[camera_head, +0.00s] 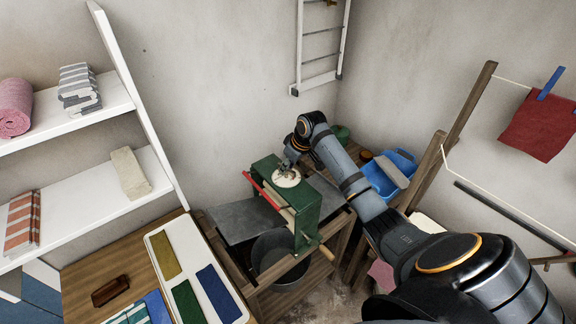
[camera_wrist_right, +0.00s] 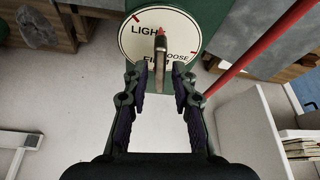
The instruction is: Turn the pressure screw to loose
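The pressure screw is a round cream dial with a raised bar handle (camera_wrist_right: 160,52) on top of the green mangle (camera_head: 300,207). In the right wrist view, the dial (camera_wrist_right: 133,45) reads LIGHT, LOOSE and FIRM, with LOOSE partly hidden. The handle's red tip is beside the end of LIGHT; LOOSE is to the right. My right gripper (camera_wrist_right: 160,75) is open, its fingers apart on either side of the handle's near end; I cannot tell whether either touches it. In the head view, my right gripper (camera_head: 289,167) is over the dial (camera_head: 287,178). My left gripper is not in view.
A red bar (camera_head: 267,194) runs along the mangle's side. A grey tub (camera_head: 275,257) stands below. A blue basin (camera_head: 381,184) is behind my right arm. White shelves (camera_head: 75,111) with towels and a tray (camera_head: 194,251) of coloured cloths are at left.

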